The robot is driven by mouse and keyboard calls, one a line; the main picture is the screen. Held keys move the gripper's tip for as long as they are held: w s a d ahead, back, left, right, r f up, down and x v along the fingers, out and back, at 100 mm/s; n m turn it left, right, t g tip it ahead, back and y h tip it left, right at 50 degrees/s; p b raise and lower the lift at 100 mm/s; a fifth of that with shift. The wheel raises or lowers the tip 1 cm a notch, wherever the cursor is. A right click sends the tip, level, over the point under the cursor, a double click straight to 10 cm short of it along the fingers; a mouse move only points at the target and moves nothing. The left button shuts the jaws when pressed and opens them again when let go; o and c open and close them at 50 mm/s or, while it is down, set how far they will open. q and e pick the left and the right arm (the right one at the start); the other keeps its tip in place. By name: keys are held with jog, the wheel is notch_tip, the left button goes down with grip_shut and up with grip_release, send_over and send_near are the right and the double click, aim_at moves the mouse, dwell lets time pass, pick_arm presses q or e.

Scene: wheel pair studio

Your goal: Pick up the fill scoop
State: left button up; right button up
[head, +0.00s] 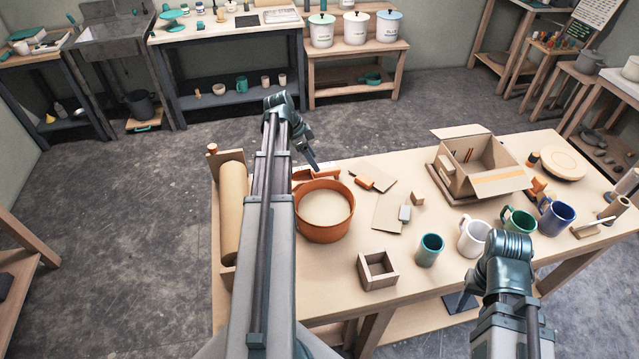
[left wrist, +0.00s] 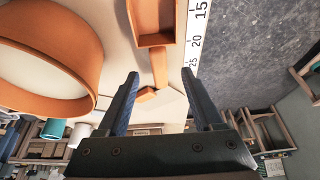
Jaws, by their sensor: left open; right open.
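The orange fill scoop (head: 318,174) lies at the far left part of the worktable, just behind the orange round tub (head: 325,232). In the left wrist view the scoop (left wrist: 153,22) shows its hollow pan at the top and its narrow handle pointing down between my fingers. My left gripper (head: 314,166) hangs close by the scoop in the head view. It is open and empty, with the handle between its two fingers (left wrist: 160,78) in the left wrist view; I cannot tell the height gap. My right arm shows at lower right, its gripper hidden.
The tub (left wrist: 45,50) stands close beside the scoop. A numbered white strip (left wrist: 194,35) runs along the table edge. A paper roll (head: 233,210), a cardboard box (head: 478,165), a small wooden frame (head: 378,270) and several mugs share the table.

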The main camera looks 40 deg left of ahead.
aim_at(315, 176)
pick_arm(q)
jog(key=shift+w+d+f, duration=0.2)
jog(key=shift+w+f, duration=0.05)
jog(key=shift+f, duration=0.4)
pick_arm(e)
jog(key=shift+f, duration=0.65)
pick_arm(q)
jog(key=shift+f, duration=0.1)
jog(key=b+x, duration=0.5)
jog(key=shift+d, duration=0.1)
pick_arm(e)
notch_tip(315, 176, down, 5)
jog(key=shift+r, duration=0.2)
pick_arm(q)
grip_shut()
